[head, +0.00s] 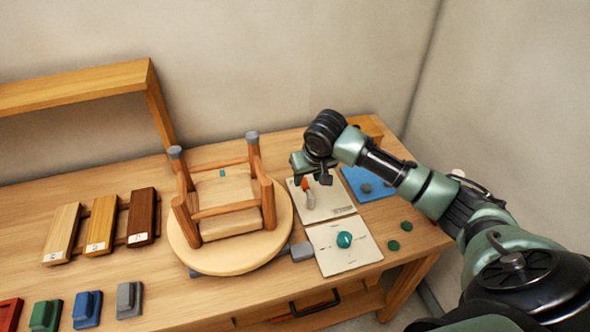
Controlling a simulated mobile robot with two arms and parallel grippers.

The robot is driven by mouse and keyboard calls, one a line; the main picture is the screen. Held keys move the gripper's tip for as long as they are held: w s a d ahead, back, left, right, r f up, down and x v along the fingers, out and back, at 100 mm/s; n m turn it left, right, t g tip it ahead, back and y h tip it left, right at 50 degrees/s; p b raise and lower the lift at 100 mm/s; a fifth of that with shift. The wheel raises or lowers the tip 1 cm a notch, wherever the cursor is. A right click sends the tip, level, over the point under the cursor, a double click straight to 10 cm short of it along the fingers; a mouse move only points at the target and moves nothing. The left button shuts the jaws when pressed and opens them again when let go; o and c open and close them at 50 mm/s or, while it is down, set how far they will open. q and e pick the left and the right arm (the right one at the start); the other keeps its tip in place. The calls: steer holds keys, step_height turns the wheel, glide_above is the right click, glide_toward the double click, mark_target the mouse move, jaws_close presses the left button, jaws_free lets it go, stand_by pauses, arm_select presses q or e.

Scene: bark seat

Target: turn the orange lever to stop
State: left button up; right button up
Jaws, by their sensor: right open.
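The orange lever (307,187) stands on a pale panel (333,205) on the right part of the wooden table. Its tip is orange and its lower part is greyish. My right gripper (318,177) is just above and beside the lever, pointing down, with its arm coming in from the right. The fingers are small here, and I cannot tell whether they touch the lever. The stop mark cannot be read at this size. My left gripper is not in view.
A second pale panel with a teal knob (344,240) lies in front. An upturned stool (230,260) stands on a round board to the left. Wood samples (100,226) and coloured blocks (87,309) lie further left.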

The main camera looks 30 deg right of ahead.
mark_target(305, 183)
steer(key=w+f, duration=0.1)
steer(key=w+d+f+p, duration=0.1)
steer(key=f, duration=0.1)
steer(key=w+f, duration=0.1)
steer(key=f, duration=0.1)
steer(key=shift+w+d+f, duration=0.1)
steer(key=shift+d, duration=0.25)
steer(key=shift+w+f, duration=0.2)
steer(key=shift+f, duration=0.2)
steer(key=c, duration=0.7)
jaws_close()
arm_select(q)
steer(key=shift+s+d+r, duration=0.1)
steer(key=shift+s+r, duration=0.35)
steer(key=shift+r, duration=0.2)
